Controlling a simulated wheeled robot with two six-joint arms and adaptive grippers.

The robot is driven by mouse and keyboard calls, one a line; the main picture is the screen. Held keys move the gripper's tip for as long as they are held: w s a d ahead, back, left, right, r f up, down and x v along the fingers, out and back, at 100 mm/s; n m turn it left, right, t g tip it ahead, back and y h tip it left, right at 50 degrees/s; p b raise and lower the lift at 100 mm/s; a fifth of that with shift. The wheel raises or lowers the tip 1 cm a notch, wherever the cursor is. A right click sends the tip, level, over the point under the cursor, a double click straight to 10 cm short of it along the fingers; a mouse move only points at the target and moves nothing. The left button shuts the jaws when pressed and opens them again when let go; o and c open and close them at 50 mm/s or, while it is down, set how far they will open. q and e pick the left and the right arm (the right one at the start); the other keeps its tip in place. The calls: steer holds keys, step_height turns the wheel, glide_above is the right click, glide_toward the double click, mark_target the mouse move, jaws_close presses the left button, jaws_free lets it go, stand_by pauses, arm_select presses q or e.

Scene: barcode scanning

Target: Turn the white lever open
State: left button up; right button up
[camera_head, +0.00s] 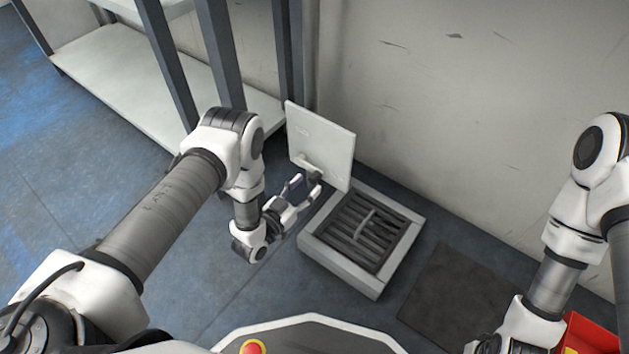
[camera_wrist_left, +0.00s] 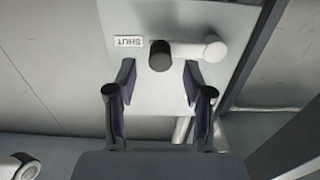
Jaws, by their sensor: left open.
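The white lever (camera_head: 309,167) is on an upright white panel (camera_head: 325,140) in the head view. In the left wrist view the lever (camera_wrist_left: 190,49) lies crosswise on the panel, its dark round end (camera_wrist_left: 160,56) to the left, near an upside-down "SHUT" label (camera_wrist_left: 128,41). My left gripper (camera_head: 303,187) is open and empty close in front of the panel. In the wrist view its two fingers (camera_wrist_left: 159,79) point at the panel, and the dark end is just beyond the gap between them. Contact cannot be seen. My right gripper is out of view.
A floor box with a dark grate (camera_head: 362,232) stands beside the panel. A grey-framed shelf (camera_head: 100,65) is behind on the left, and a scuffed wall (camera_head: 480,110) on the right. A red container (camera_head: 590,338) is at bottom right, near my right arm. A dark floor patch (camera_head: 450,285) is flat.

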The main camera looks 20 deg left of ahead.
mark_target(311, 180)
arm_select(q)
steer(key=x, duration=0.1)
steer(key=b+x, duration=0.1)
steer(key=shift+w+d+f, duration=0.15)
steer(key=shift+w+f, duration=0.05)
steer(key=shift+w, duration=0.15)
steer(key=shift+w+r, duration=0.15)
steer(key=shift+w, duration=0.1)
jaws_close()
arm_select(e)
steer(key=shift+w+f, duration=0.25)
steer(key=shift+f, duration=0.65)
arm_select(q)
steer(key=shift+r, duration=0.1)
